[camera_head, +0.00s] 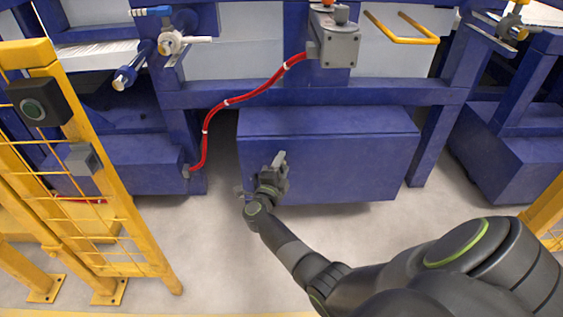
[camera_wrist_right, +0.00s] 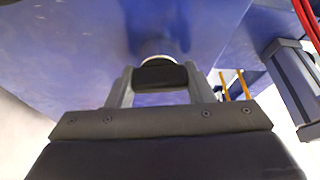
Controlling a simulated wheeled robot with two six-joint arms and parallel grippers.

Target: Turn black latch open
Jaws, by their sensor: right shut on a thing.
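The black latch (camera_wrist_right: 160,76) shows in the right wrist view, on the blue face of a box, with a pale ring behind it. My right gripper (camera_wrist_right: 160,88) has one finger on each side of the latch and is shut on it. In the head view my right gripper (camera_head: 274,178) is at the front of the blue box (camera_head: 345,160), left of its middle, and it hides the latch there. My left gripper is not in view.
A red hose (camera_head: 245,98) hangs above and left of the box. A yellow fence (camera_head: 110,200) with a black button box (camera_head: 38,105) stands at the left. Blue frame posts (camera_head: 430,145) flank the box. The pale floor in front is clear apart from my right arm.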

